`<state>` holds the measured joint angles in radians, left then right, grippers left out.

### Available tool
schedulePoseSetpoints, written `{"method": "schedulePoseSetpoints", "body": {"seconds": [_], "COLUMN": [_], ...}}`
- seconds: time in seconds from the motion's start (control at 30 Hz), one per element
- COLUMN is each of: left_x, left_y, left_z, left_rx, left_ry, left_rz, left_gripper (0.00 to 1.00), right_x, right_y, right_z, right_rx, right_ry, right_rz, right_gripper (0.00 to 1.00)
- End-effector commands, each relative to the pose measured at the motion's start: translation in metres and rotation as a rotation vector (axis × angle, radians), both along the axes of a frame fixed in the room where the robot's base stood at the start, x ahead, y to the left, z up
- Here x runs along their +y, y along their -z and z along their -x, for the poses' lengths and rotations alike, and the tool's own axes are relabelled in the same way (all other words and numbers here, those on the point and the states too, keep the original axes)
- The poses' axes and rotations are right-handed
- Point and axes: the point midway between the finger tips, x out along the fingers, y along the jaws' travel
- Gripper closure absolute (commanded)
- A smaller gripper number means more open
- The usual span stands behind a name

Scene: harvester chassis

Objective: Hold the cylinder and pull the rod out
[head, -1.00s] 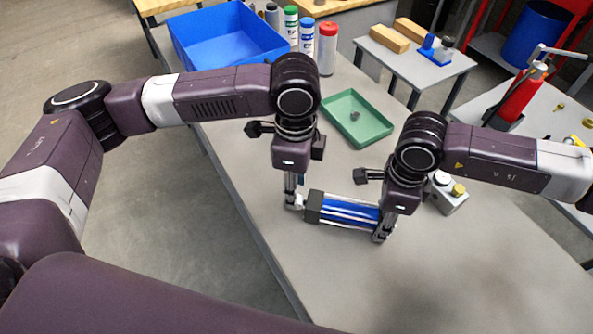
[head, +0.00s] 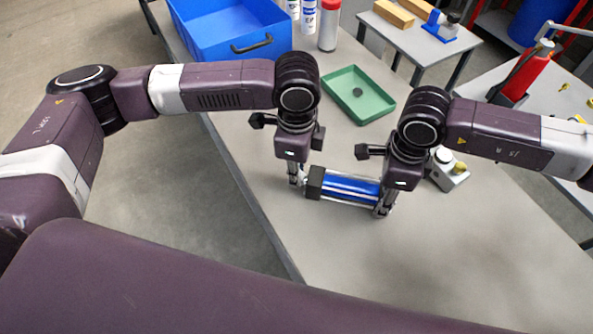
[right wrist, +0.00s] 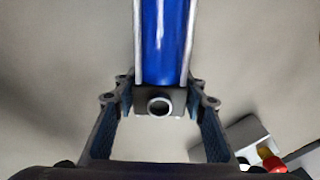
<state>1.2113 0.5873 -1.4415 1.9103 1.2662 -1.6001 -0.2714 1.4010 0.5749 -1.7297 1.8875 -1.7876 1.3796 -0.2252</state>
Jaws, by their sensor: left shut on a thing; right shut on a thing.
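The blue cylinder (head: 350,187) has a dark end block on its left and silver tie rods along its sides. It lies crosswise between my two grippers; it also shows in the right wrist view (right wrist: 164,45). My right gripper (head: 381,209) is shut on the cylinder's right end. In the right wrist view the fingers (right wrist: 160,100) straddle the end cap, which has a round port. My left gripper (head: 297,180) is shut on the rod end, just left of the dark block. The rod itself is mostly hidden by the fingers.
A green tray (head: 385,109) with a small dark piece in it lies behind the cylinder. A grey button box (head: 447,172) stands close to my right gripper. A blue bin (head: 215,45) and a red-capped bottle (head: 328,30) are at the back. The front tabletop is clear.

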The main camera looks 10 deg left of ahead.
Motion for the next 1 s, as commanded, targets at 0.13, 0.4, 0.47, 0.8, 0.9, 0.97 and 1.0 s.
{"method": "schedulePoseSetpoints", "body": {"seconds": [0.13, 0.4, 0.47, 0.8, 0.9, 0.97, 1.0], "left_x": [0.000, 0.004, 0.006, 0.015, 0.016, 0.017, 0.017], "left_y": [0.000, -0.001, 0.000, -0.001, -0.001, -0.001, -0.001], "left_z": [0.000, 0.000, -0.001, -0.001, -0.001, -0.001, -0.001], "left_rx": [-0.001, -0.001, -0.001, -0.001, -0.001, -0.001, -0.001], "left_ry": [0.000, -0.001, -0.002, -0.003, -0.003, -0.003, -0.003], "left_rz": [0.000, 0.000, -0.001, -0.004, -0.005, -0.005, -0.006], "left_gripper": [1.00, 1.00, 1.00, 1.00, 1.00, 1.00, 1.00], "right_x": [0.000, 0.000, 0.000, -0.001, -0.001, -0.001, -0.001], "right_y": [-0.001, -0.001, -0.001, -0.001, -0.001, -0.001, -0.001], "right_z": [-0.001, -0.001, -0.001, -0.001, -0.001, -0.001, -0.001], "right_rx": [-0.003, -0.003, -0.003, -0.003, -0.003, -0.002, -0.002], "right_ry": [0.001, 0.001, 0.001, 0.001, 0.001, 0.001, 0.001], "right_rz": [0.000, 0.000, 0.000, 0.001, 0.002, 0.002, 0.003], "right_gripper": [1.00, 1.00, 1.00, 1.00, 1.00, 1.00, 1.00]}}
